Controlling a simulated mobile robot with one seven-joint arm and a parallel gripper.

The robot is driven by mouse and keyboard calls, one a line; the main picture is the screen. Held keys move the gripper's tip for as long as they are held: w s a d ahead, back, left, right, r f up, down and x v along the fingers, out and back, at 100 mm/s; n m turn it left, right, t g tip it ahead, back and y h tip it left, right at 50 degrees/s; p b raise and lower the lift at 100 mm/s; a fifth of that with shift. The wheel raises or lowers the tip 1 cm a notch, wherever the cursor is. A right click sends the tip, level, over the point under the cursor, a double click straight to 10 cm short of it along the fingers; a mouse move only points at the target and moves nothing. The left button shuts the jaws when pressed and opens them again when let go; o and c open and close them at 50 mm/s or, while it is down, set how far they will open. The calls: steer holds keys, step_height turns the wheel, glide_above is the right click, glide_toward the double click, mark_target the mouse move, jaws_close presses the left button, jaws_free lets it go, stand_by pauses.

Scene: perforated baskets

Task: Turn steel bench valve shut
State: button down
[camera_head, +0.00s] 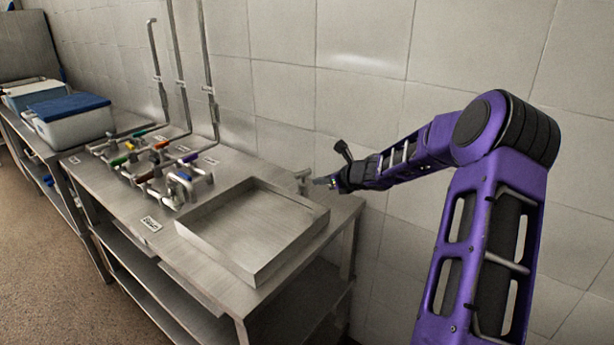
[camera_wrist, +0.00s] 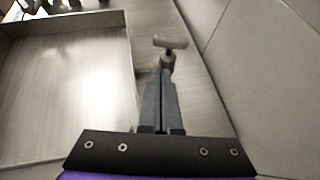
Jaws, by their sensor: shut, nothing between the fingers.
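A small steel valve (camera_head: 303,176) stands at the back right of the steel bench, beside the shallow tray. In the wrist view it shows as a T-shaped handle (camera_wrist: 171,41) on a short stem, with the handle lying crosswise to my fingers. My gripper (camera_head: 320,181) is just right of the valve in the head view. Its fingers (camera_wrist: 161,76) are shut together and empty, pointing at the stem. The fingertips overlap the foot of the valve in the wrist view, and I cannot tell whether they touch it.
A square steel tray (camera_head: 222,262) takes up the bench's right part. Piping with several coloured handles (camera_head: 155,158) stands to its left. A tiled wall (camera_head: 362,105) rises close behind the bench. A blue-lidded box (camera_head: 70,125) stands further left.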

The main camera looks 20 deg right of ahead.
mark_target(301, 178)
steer(key=w, duration=0.2)
steer(key=w+a+f+p, duration=0.1)
steer(key=w, duration=0.1)
steer(key=w+a+p, duration=0.1)
steer(key=w, duration=0.1)
steer(key=shift+w+f, duration=0.2)
steer(key=shift+f, duration=0.1)
steer(key=shift+f+b, duration=0.1)
steer(key=shift+b, duration=0.3)
